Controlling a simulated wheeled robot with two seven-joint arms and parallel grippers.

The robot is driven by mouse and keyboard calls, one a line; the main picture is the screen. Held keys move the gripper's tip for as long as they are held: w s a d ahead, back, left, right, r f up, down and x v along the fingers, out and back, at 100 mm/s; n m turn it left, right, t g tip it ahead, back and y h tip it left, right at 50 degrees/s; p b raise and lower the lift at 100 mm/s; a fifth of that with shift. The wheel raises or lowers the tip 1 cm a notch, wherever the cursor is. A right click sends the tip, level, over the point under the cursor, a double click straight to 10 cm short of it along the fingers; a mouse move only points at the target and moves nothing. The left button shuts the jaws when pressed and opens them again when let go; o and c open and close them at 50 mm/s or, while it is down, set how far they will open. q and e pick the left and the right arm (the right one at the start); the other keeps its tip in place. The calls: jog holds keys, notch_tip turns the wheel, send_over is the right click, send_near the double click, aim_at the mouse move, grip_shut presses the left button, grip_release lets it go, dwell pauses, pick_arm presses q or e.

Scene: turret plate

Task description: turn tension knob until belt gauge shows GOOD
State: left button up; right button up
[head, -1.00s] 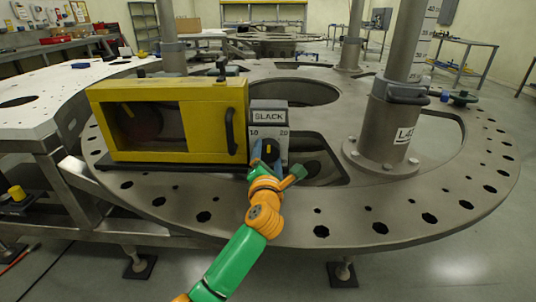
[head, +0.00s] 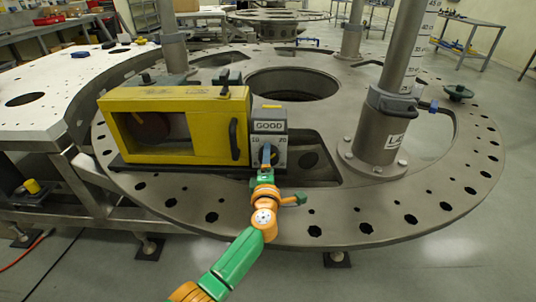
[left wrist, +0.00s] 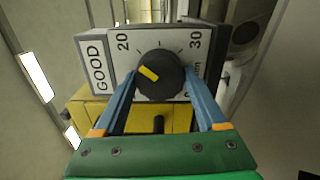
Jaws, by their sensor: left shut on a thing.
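The belt gauge box (head: 268,127) stands at the right end of the yellow belt housing (head: 175,95), and its label reads GOOD. The GOOD label (left wrist: 97,67) also shows in the left wrist view, turned sideways. The black tension knob (left wrist: 158,80) with a yellow pointer mark sits on the white dial face (left wrist: 185,42). My left gripper (left wrist: 158,76) is shut on the knob, one blue finger on each side. In the head view my left gripper (head: 267,156) covers most of the knob. My right gripper is not in view.
The housing and gauge rest on a large round metal plate (head: 330,232) with holes along its rim. A thick post (head: 378,130) stands to the right of the gauge. An opening in the plate lies just right of the gauge.

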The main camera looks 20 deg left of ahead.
pick_arm(q)
jog(key=shift+m, duration=0.5)
jog(key=o, duration=1.3)
jog(key=shift+p, duration=0.3)
jog(key=shift+s+d, duration=0.1)
jog(key=shift+s, duration=0.2)
jog(key=p+v, duration=0.2)
jog(key=v, duration=0.4)
jog(key=shift+s, duration=0.25)
jog(key=shift+w, duration=0.1)
